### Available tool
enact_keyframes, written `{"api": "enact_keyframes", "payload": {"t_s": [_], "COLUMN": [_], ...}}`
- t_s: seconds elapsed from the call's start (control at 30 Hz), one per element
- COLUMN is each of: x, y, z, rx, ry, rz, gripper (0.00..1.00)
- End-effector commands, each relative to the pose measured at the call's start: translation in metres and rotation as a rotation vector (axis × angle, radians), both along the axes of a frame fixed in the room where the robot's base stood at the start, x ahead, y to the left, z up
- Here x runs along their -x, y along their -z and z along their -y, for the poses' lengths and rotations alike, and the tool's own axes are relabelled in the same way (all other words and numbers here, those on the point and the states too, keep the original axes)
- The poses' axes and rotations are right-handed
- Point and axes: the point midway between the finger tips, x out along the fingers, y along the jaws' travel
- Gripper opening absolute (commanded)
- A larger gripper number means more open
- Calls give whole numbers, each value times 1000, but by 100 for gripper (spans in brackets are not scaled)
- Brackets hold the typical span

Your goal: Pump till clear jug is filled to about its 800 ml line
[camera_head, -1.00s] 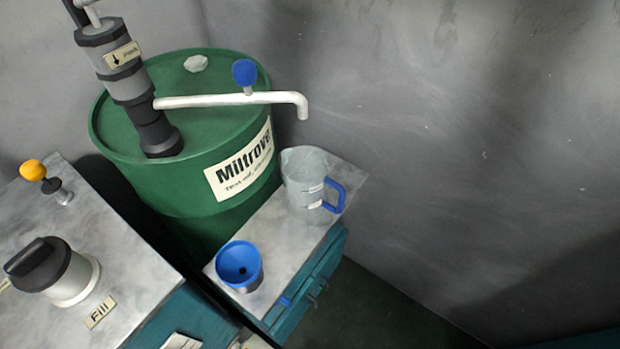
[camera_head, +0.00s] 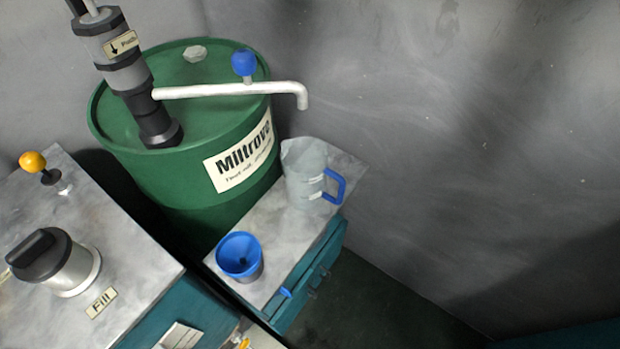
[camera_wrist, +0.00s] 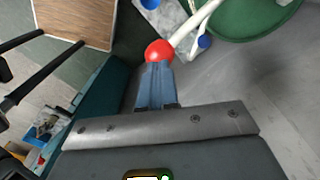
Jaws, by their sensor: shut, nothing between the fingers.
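The clear jug (camera_head: 304,178) with a blue handle stands upright on the grey bench top, below and beside the end of the pale spout (camera_head: 225,90). Its liquid level cannot be made out. The hand pump (camera_head: 127,75) rises from the green drum (camera_head: 190,190); its top is cut off by the picture edge. In the wrist view my gripper (camera_wrist: 155,75) is shut and empty, with its tips right at a red ball knob (camera_wrist: 160,52). I cannot tell whether they touch. A pale bar runs from behind the knob toward the drum (camera_wrist: 240,22).
A blue valve knob (camera_head: 244,62) sits on the spout. At left, a cabinet (camera_head: 140,255) carries a yellow-knobbed lever (camera_head: 33,163) and a dark fill cap (camera_head: 40,255). A wall bounds the right.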

Motion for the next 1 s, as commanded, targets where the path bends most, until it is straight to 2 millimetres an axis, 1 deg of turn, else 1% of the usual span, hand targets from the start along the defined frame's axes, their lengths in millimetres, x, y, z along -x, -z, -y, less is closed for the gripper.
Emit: {"api": "enact_keyframes", "payload": {"t_s": [0.57,0.67,1.0], "x": [0,0,0], "y": [2,7,36], "z": [0,0,0], "rx": [0,0,0], "ry": [0,0,0], "rz": [0,-1,-1], "gripper": [0,0,0]}}
